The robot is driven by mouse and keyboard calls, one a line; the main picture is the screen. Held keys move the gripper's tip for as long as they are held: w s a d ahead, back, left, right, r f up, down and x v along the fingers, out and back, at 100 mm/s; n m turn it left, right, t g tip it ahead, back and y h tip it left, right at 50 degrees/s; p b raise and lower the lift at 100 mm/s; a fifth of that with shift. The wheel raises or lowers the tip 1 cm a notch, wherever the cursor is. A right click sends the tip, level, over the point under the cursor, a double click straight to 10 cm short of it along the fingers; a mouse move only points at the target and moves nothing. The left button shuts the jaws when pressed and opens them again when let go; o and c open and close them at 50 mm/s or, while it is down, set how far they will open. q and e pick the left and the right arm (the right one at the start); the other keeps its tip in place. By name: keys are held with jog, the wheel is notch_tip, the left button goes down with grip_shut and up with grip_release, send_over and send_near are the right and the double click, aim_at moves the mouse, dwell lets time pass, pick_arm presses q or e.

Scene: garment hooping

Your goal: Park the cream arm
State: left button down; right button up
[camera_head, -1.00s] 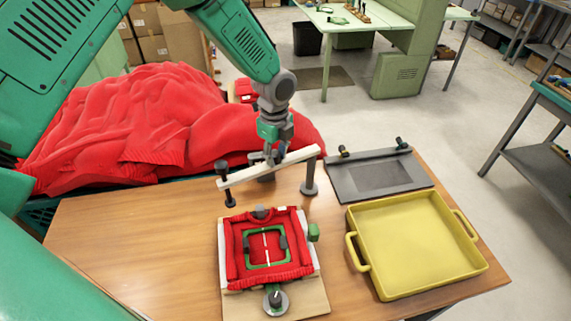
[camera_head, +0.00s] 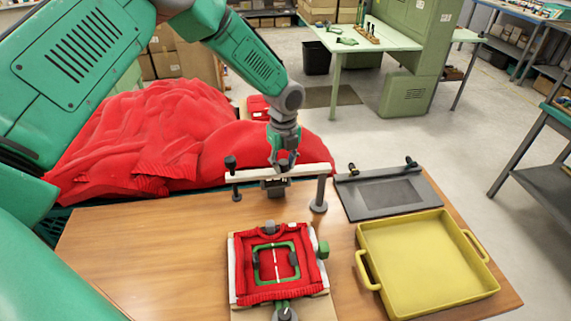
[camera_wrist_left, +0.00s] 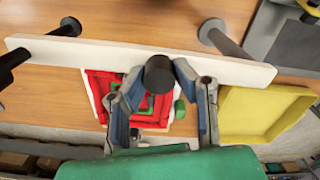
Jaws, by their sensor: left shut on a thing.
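The cream arm (camera_head: 306,171) is a long pale bar that lies nearly level across the back of the wooden table, and it also spans the left wrist view (camera_wrist_left: 110,55). Its right end is at a grey post (camera_head: 320,193); its left end is at a dark, black-topped post (camera_head: 236,190). I cannot tell whether it touches a rest there. My left gripper (camera_head: 282,168) is shut on the dark knob (camera_wrist_left: 159,75) at the arm's middle. The red garment with its green hoop (camera_head: 291,246) lies in front, not under the arm. My right gripper is not in view.
A yellow tray (camera_head: 372,285) and a dark grey plate (camera_head: 358,204) with two black knobs are to the right. A heap of red cloth (camera_head: 150,135) lies behind on the left. The table's left part (camera_head: 140,245) is clear.

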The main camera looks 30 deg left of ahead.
aim_at(283, 162)
pick_arm(q)
jog(key=c, duration=1.3)
grip_release()
jog(key=shift+a+f, duration=0.1)
jog(key=shift+a, duration=0.2)
notch_tip(283, 162, up, 11)
jog(key=shift+w+f, duration=0.1)
jog(key=shift+f, duration=0.1)
jog(key=shift+a+r, duration=0.1)
jog(key=shift+r, duration=0.45)
